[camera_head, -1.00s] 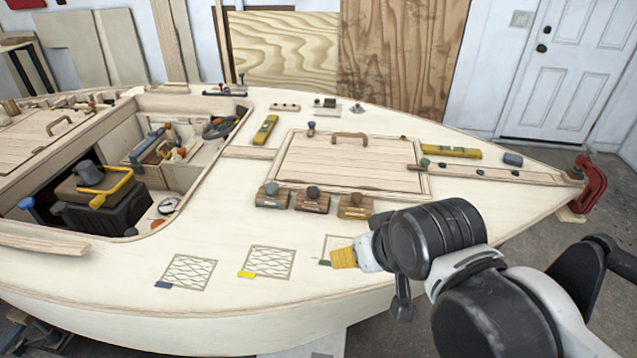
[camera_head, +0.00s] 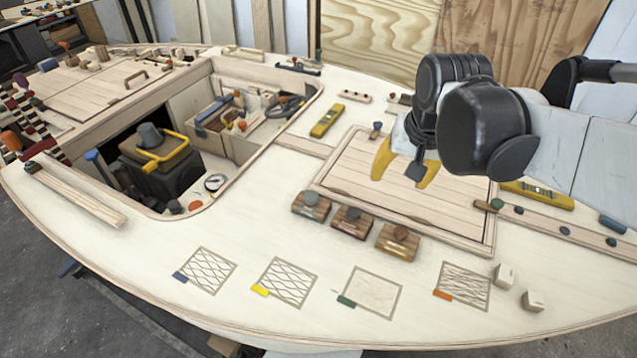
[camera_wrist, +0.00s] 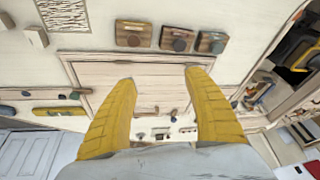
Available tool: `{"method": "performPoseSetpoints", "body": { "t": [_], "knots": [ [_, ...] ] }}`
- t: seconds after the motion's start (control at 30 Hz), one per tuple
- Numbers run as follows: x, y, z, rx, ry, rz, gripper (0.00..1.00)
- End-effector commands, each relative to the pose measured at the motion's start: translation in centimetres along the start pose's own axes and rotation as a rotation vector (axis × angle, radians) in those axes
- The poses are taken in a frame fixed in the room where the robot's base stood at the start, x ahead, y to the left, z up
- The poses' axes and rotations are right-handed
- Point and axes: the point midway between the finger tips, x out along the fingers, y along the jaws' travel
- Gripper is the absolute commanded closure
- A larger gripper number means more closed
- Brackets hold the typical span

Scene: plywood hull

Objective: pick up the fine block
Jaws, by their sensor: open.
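Three wooden blocks with round knobs stand in a row along the near edge of the hatch panel: a left block with a grey-green knob (camera_head: 311,208), a middle block with a dark knob (camera_head: 352,222) and a right block with a brown knob (camera_head: 397,243). They also show at the top of the wrist view, in reversed order. Their markings are too small to read, so I cannot tell which is the fine block. My gripper (camera_head: 404,174) has yellow fingers, spread and empty, above the hatch panel and behind the blocks. It also shows in the wrist view (camera_wrist: 160,77).
The hatch panel (camera_head: 365,180) has a raised frame. Marked squares with coloured tabs, such as the green-tabbed one (camera_head: 372,292), lie on the near deck. Two small wooden pieces (camera_head: 503,275) (camera_head: 533,300) sit at right. An open cockpit (camera_head: 205,195) lies left.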

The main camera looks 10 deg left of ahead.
Motion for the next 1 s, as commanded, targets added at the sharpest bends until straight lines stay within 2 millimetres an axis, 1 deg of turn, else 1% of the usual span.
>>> {"method": "performPoseSetpoints", "body": {
  "t": [0.03, 0.1, 0.17, 0.2, 0.33, 0.4, 0.5, 0.6, 0.7, 0.77, 0.87, 1.0],
  "knots": [
    [0.4, -1.9, -1.8, 0.0, -0.031, -0.001, 0.4],
    [1.7, -4.3, -3.4, 0.007, -0.079, 0.003, 0.4],
    [3.1, -6.4, -4.6, 0.013, -0.118, 0.01, 0.4],
    [4.1, -7.8, -5.2, 0.017, -0.144, 0.015, 0.4],
    [7.8, -12.2, -6.5, 0.029, -0.221, 0.039, 0.4],
    [9.8, -14.3, -6.6, 0.035, -0.256, 0.054, 0.4],
    [12.1, -16.5, -6.5, 0.04, -0.294, 0.072, 0.4],
    [13.7, -17.8, -6.1, 0.044, -0.317, 0.085, 0.4],
    [14.6, -18.3, -5.9, 0.046, -0.326, 0.091, 0.4],
    [15.2, -18.3, -5.7, 0.047, -0.329, 0.093, 0.4],
    [16.6, -18.2, -5.2, 0.047, -0.328, 0.093, 0.4],
    [18.9, -18.0, -4.4, 0.047, -0.328, 0.092, 0.4]
  ]
}}
